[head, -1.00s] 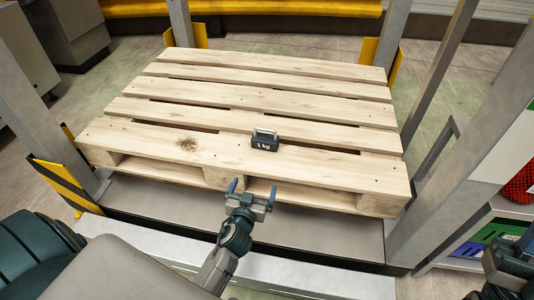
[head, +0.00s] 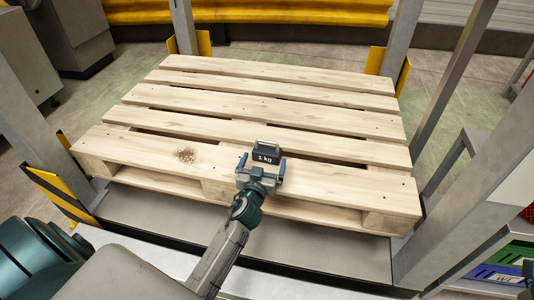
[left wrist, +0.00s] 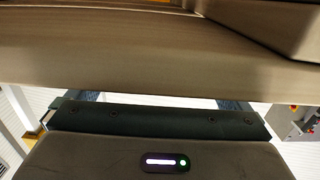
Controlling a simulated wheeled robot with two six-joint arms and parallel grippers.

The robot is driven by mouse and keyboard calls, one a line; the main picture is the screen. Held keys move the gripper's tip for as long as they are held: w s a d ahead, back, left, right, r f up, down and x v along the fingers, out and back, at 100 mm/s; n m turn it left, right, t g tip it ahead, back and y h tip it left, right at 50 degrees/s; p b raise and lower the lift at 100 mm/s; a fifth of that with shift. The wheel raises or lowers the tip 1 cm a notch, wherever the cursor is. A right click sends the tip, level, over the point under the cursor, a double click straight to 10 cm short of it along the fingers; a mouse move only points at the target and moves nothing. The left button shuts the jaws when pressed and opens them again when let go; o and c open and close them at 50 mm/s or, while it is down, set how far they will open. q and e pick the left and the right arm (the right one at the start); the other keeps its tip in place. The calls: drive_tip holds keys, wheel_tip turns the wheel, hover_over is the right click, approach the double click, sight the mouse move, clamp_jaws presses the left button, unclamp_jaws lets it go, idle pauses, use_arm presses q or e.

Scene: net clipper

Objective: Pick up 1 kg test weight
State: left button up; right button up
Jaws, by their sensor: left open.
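The 1 kg test weight (head: 268,155) is a small dark block with a handle and a white "1 kg" label. It stands near the front edge of the wooden pallet (head: 330,176). My left gripper (head: 262,166) is open, with a blue finger on either side of the weight. Its body covers the lower front of the weight, so I cannot tell if the fingers touch it. In the left wrist view, parts of the fingers (left wrist: 162,100) show below a pale wooden edge; the weight is not visible there. My right gripper is not in view.
Grey posts (head: 184,28) stand around the pallet, some with yellow guards. A yellow and black striped guard (head: 60,190) is at the left. Green (head: 514,255) and blue (head: 490,273) bins sit on a shelf at the lower right. The rest of the pallet top is clear apart from a brown stain.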

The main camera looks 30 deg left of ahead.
sight(267, 150)
use_arm(q)
drive_tip(key=shift+x, duration=1.4)
drive_tip(key=shift+r, duration=0.1)
drive_tip(key=c, duration=1.6)
drive_tip(key=shift+r, duration=0.1)
drive_tip(key=shift+c, duration=0.2)
drive_tip(key=shift+r, duration=0.1)
